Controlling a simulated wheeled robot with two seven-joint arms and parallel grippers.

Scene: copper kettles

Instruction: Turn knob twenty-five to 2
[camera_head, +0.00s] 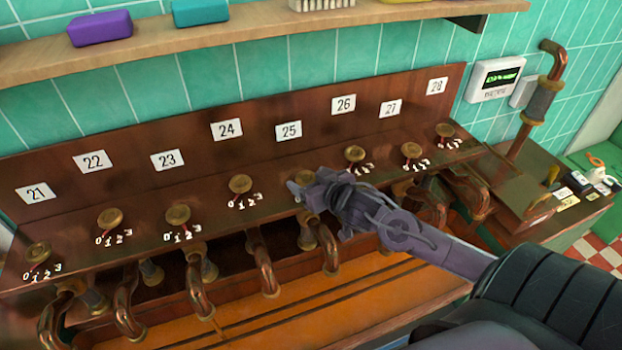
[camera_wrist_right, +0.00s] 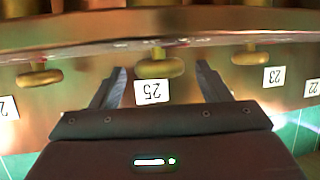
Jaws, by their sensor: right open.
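Knob twenty-five (camera_head: 302,179) is a round brass knob on the sloping wooden panel, below the white label 25 (camera_head: 289,131). My right gripper (camera_head: 312,190) is at this knob in the head view and hides part of it and its number marks. In the right wrist view, the brass knob (camera_wrist_right: 160,67) shows between the two dark fingers of my right gripper (camera_wrist_right: 160,80). The fingers are open, one on each side, with visible gaps to the knob. The label 25 (camera_wrist_right: 154,92) is just below it there. The knob's setting cannot be read. My left gripper is not in view.
Similar brass knobs stand on both sides, including the knob under label 24 (camera_head: 240,184) and the one under label 26 (camera_head: 355,154). Copper pipes (camera_head: 262,262) curve out below the panel. A wooden shelf (camera_head: 250,28) runs above. A white display box (camera_head: 494,79) hangs at the right.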

